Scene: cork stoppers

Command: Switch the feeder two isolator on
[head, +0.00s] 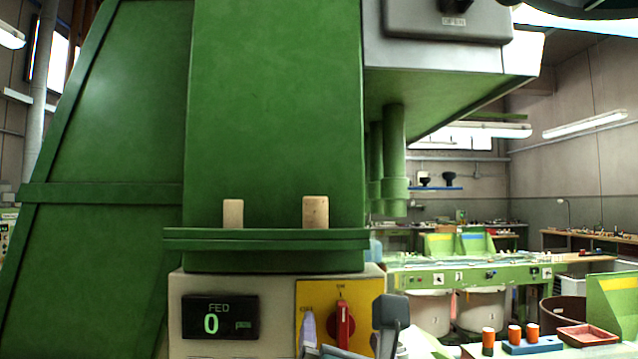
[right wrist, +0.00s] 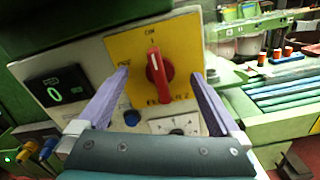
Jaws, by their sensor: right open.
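The feeder two isolator is a red rotary handle on a yellow plate. It shows in the head view (head: 343,324) and in the right wrist view (right wrist: 155,76). Its handle stands upright, toward the top label, which looks like ON; a label that looks like OFF is at the left. My right gripper (right wrist: 160,74) is open, with one finger on each side of the handle. A gap shows between each finger and the handle in the wrist view. In the head view the gripper covers the plate's lower part. My left gripper is not in view.
A black display (head: 220,317) reading 0 is left of the plate. Two corks (head: 233,214) (head: 315,212) stand on the green ledge (head: 265,239) above. A blue button (right wrist: 131,117) and a small dial (right wrist: 176,126) are below the isolator.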

